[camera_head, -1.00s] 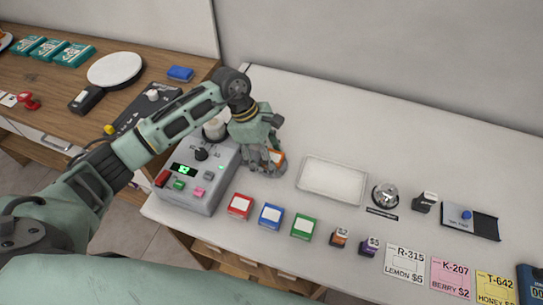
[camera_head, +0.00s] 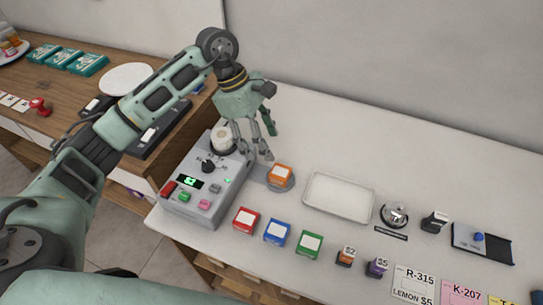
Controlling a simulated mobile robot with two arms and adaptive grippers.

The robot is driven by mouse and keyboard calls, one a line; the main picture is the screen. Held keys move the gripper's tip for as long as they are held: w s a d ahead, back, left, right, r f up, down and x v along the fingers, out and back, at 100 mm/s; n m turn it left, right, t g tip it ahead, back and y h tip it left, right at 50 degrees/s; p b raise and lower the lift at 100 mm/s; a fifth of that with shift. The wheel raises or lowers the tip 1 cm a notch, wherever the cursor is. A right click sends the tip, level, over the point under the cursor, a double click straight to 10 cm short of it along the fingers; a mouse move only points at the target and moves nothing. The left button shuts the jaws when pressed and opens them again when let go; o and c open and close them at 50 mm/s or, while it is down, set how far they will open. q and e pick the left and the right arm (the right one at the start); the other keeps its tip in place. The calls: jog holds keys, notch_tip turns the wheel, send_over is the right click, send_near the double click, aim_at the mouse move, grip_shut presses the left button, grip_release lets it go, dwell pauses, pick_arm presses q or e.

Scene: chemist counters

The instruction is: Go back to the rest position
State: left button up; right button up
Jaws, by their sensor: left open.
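My left gripper (camera_head: 257,143) is open and empty in the head view. It hangs over the white counter, above and a little behind a small orange box (camera_head: 281,173). The orange box sits on a round grey pad (camera_head: 281,187) and the gripper is apart from it. The left arm reaches in from the left, over the grey control box (camera_head: 205,180) with its green display, dark knob and coloured buttons. The right gripper is not in view.
Red (camera_head: 246,221), blue (camera_head: 277,232) and green (camera_head: 309,244) boxes stand along the counter's front. A white tray (camera_head: 339,197), a bell (camera_head: 394,215) and price cards (camera_head: 414,284) lie to the right. A wooden counter (camera_head: 32,95) is at left. The counter's back is clear.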

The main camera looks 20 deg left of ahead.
pick_arm(q)
jog(key=shift+v, duration=0.8)
